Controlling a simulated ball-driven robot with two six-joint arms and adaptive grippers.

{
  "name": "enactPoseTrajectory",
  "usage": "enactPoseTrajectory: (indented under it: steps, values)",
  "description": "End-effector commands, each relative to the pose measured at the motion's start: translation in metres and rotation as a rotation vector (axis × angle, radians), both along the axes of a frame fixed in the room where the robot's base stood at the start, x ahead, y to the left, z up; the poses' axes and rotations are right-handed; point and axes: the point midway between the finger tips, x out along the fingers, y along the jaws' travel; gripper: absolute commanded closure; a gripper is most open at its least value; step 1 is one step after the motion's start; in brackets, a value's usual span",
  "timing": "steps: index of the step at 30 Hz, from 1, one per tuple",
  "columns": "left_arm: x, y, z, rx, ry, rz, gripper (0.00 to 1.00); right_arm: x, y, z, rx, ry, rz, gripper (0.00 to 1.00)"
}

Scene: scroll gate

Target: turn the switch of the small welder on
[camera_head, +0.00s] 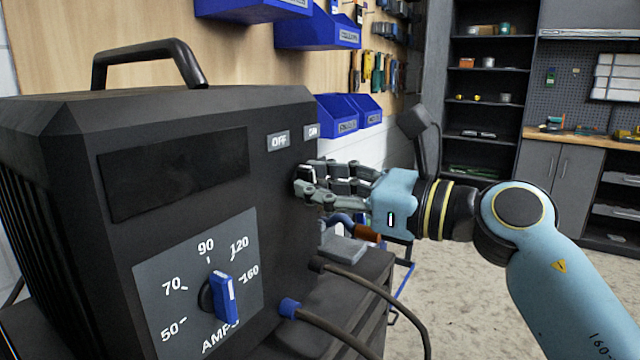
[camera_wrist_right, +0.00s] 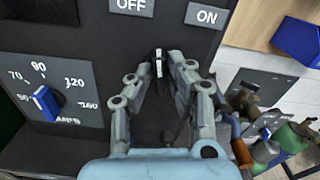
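The small welder (camera_head: 75,160) is a black box with a top handle at the left of the head view. Its front has an OFF label (camera_head: 279,140) and an ON label (camera_head: 312,131), also in the wrist view (camera_wrist_right: 207,16). The switch (camera_wrist_right: 158,68), a small dark lever with a white stripe, shows below and between these labels in the wrist view. My right gripper (camera_head: 305,183) is at the welder's front. Its two fingers are apart, one on each side of the switch; contact is unclear. In the head view the fingers largely hide the switch. My left gripper is out of view.
A blue amps knob (camera_head: 225,297) sits on the dial plate at the lower front. Two cables leave the front at a blue plug (camera_head: 289,308) and a dark plug (camera_head: 317,264). Blue bins (camera_head: 338,116) hang on the wall behind. Open floor lies at the right.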

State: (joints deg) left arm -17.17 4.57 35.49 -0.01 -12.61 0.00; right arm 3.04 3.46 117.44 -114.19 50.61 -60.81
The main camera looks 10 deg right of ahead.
Motion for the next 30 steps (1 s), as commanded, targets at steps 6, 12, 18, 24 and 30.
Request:
enactPoseTrajectory:
  steps: [6,12,18,24,30]
  values:
    - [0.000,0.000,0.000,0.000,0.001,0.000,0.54,0.000,0.000,0.000,0.000,0.000,0.000,1.00]
    - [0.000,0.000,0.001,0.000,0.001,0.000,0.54,0.000,0.000,0.000,0.005,0.005,0.000,1.00]
    - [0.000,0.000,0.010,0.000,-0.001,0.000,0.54,0.000,0.000,0.002,0.046,0.045,-0.001,1.00]
    - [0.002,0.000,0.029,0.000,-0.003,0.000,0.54,0.000,0.000,0.004,0.138,0.139,0.000,1.00]
    - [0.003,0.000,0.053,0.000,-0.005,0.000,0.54,0.000,-0.001,0.005,0.265,0.265,0.000,1.00]
